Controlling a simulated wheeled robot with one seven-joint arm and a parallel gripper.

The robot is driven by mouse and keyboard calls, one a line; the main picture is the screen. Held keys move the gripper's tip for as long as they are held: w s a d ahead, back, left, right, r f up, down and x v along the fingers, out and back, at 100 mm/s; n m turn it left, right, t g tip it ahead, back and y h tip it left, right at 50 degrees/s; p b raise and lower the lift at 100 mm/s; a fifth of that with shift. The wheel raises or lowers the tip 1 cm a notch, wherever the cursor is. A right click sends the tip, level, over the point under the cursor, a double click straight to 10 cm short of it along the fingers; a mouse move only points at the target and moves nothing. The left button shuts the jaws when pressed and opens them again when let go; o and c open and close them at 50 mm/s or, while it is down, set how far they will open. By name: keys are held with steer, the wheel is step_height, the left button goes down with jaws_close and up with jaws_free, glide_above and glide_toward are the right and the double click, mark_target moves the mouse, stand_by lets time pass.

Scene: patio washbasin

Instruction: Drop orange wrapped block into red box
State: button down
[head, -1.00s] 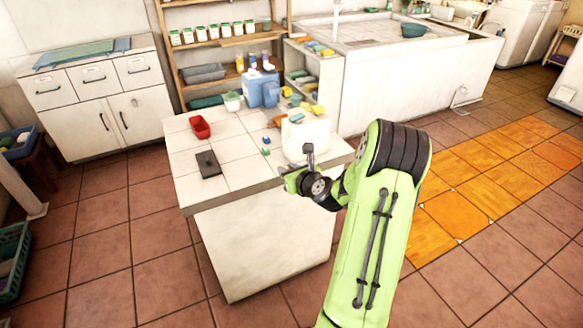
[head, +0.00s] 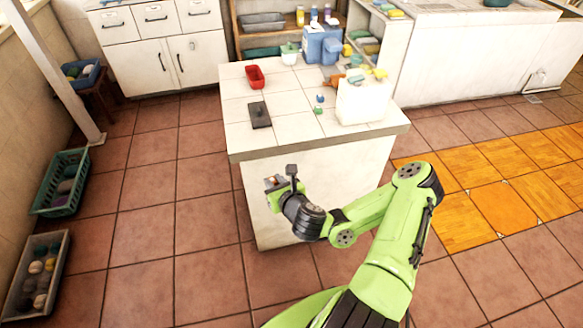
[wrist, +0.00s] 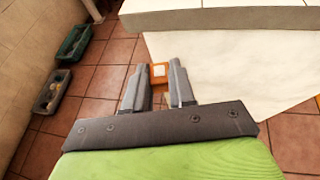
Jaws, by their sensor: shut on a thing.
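The orange wrapped block (wrist: 158,71) shows between my two fingers in the wrist view, orange with a pale face. My gripper (wrist: 157,84) is shut on it. In the head view my gripper (head: 272,184) is in front of the white counter's near side, below the level of its top, and the block is hard to make out there. The red box (head: 255,77) is a small open container on the counter top, near its back left. It is well apart from my gripper and is not visible in the wrist view.
The tiled counter (head: 236,128) also holds a dark flat block (head: 260,115), a white container (head: 362,102) and a blue jug (head: 321,46). Green (head: 46,207) and grey (head: 20,302) crates stand on the floor at left.

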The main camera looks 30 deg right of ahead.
steer(key=a+f+n+y, duration=0.1)
steer(key=a+f, duration=0.3)
steer(key=a, duration=0.5)
steer(key=shift+s+a+f, duration=0.15)
steer(key=shift+s+a, duration=0.1)
steer(key=shift+a, duration=0.15)
